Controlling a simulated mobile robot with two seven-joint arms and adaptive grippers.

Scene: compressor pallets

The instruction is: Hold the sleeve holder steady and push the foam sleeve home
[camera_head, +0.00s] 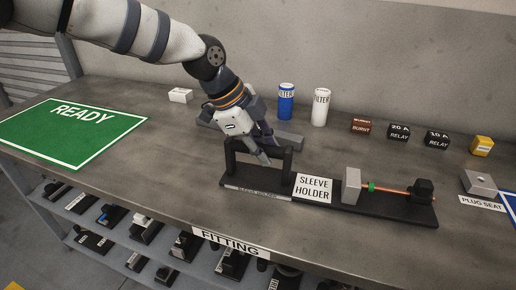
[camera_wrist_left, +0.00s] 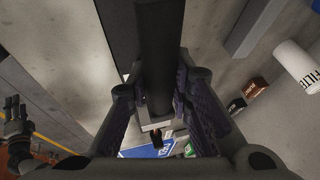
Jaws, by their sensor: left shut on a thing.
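The sleeve holder (camera_head: 330,205) is a long black base with a white label, lying on the bench in the head view. A black handle frame (camera_head: 231,160) rises at its left end. My left gripper (camera_head: 265,157) comes down onto this handle and is shut on its bar. In the left wrist view the dark bar (camera_wrist_left: 154,60) runs between the two fingers. At the holder's right are a grey block (camera_head: 351,186), a copper rod with a green band (camera_head: 390,190) and a black piece (camera_head: 423,189). I cannot tell which part is the foam sleeve. What seems to be my right gripper (camera_wrist_left: 14,112) shows small in the left wrist view.
A blue filter (camera_head: 286,102) and a white filter (camera_head: 320,107) stand behind the holder. Relay boxes (camera_head: 399,132) and a plug seat (camera_head: 479,183) are to the right. A green READY mat (camera_head: 70,130) lies left. Several parts sit on the shelf below.

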